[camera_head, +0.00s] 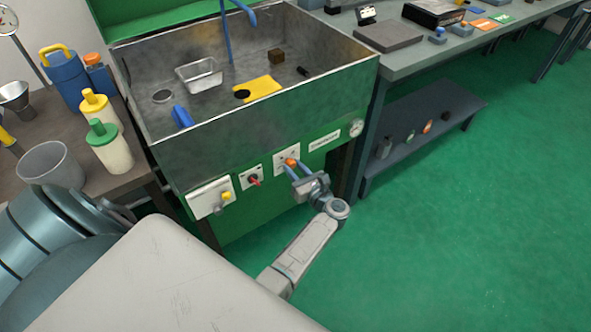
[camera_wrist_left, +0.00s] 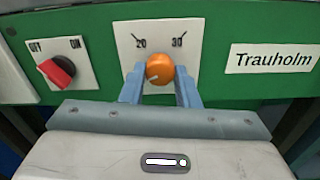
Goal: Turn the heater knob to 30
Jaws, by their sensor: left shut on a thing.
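The orange heater knob (camera_head: 291,162) is on a white plate on the green front panel below the metal sink. In the left wrist view the knob (camera_wrist_left: 159,68) sits below the printed 20 and 30, each with a tick line. A small pale mark shows on the lower left of its face; it does not point at the 30. My left gripper (camera_head: 295,168) is shut on the knob, with one blue finger on each side. It also shows in the left wrist view (camera_wrist_left: 159,80). My right gripper is not in view.
A red OFF/ON switch (camera_wrist_left: 57,70) is left of the knob, and a yellow knob (camera_head: 226,196) sits farther left. A Trauholm label (camera_wrist_left: 274,58) and a round gauge (camera_head: 356,128) are to the right. The green floor (camera_head: 450,230) at right is clear.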

